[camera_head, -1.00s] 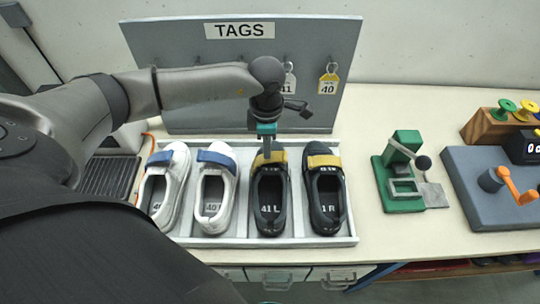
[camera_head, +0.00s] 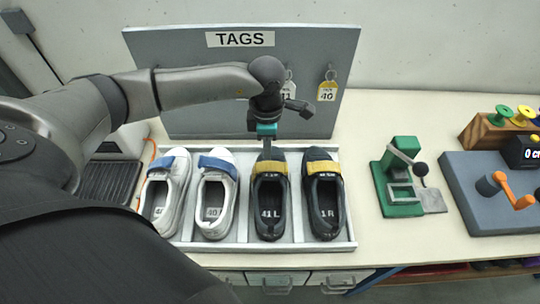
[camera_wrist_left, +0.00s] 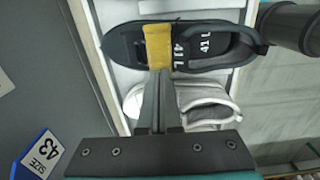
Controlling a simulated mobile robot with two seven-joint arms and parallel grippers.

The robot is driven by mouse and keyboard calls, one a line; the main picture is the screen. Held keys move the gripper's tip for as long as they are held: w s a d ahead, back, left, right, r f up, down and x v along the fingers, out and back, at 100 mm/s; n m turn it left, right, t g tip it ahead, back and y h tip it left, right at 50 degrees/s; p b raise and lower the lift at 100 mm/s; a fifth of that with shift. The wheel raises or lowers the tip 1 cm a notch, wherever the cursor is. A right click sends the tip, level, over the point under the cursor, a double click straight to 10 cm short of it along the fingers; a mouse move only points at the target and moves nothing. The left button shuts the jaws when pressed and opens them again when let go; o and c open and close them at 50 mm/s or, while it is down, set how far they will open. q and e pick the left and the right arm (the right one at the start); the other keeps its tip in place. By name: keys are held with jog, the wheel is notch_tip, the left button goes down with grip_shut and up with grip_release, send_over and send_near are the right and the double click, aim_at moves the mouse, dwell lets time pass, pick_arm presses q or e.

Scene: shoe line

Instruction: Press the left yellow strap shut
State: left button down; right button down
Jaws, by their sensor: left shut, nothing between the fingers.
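The left yellow strap (camera_head: 270,168) lies across the dark shoe marked 41 L (camera_head: 270,215). In the left wrist view the strap (camera_wrist_left: 158,45) crosses the shoe (camera_wrist_left: 120,46) and looks flat. The right yellow strap (camera_head: 322,167) lies across the dark shoe marked 1 R (camera_head: 327,212). My right gripper is not in view.
Two white shoes (camera_head: 165,190) with blue straps stand left in the same tray (camera_head: 350,200). The TAGS board (camera_head: 190,60) rises close behind. A green press (camera_head: 403,180) and a grey crank base (camera_head: 490,205) stand right, with free table between tray and press.

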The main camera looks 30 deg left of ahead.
pick_arm(q)
notch_tip(320, 180, up, 6)
jog(key=p, duration=0.3)
jog(key=shift+f, duration=0.1)
dwell(0.5)
